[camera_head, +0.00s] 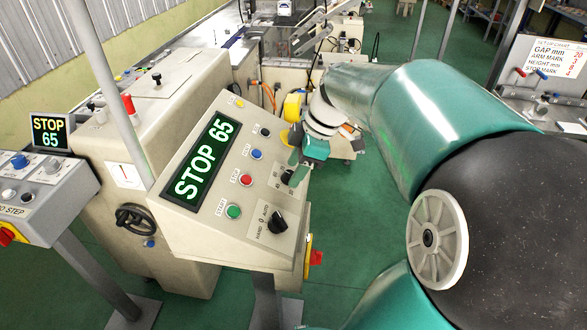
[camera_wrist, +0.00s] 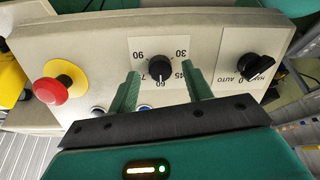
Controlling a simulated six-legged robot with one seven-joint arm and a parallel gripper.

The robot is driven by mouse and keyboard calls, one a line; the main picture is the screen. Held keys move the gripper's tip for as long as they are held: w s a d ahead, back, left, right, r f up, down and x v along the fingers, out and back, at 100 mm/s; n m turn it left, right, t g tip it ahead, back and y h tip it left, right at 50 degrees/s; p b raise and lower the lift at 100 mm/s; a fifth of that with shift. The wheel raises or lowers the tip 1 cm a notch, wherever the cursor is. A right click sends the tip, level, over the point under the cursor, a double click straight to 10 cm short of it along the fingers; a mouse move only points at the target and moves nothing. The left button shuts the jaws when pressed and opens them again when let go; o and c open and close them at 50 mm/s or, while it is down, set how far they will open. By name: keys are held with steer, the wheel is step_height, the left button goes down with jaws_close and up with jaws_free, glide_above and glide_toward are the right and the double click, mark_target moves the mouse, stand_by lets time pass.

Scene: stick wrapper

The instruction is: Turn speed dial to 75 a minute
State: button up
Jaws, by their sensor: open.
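The speed dial (camera_wrist: 160,70) is a black knob on a pale plate with printed numbers including 30, 45, 60 and 90. The 75 mark is partly hidden by a finger. The dial's white mark points toward the 60 side. My gripper (camera_wrist: 163,76) is open, with one green finger on each side of the dial; I cannot tell whether they touch it. In the head view the dial (camera_head: 287,177) is partly covered by my gripper (camera_head: 297,162). The panel display (camera_head: 201,162) reads STOP 65 in green.
The black HAND/0/AUTO switch (camera_wrist: 257,67) sits right of the dial. A red stop button on yellow (camera_wrist: 50,88) is to the left. Green (camera_head: 233,211), red (camera_head: 246,180) and blue (camera_head: 256,154) buttons line the panel. A second display (camera_head: 50,132) also reads STOP 65.

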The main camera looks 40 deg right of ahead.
steer(key=shift+w+a+f, duration=0.2)
steer(key=shift+f, duration=0.4)
steer(key=c, duration=1)
steer(key=shift+m, duration=0.4)
steer(key=m, duration=0.5)
steer(key=shift+d+y, duration=0.1)
steer(key=shift+y, duration=0.2)
steer(key=m, duration=0.5)
steer(key=shift+m, duration=0.4)
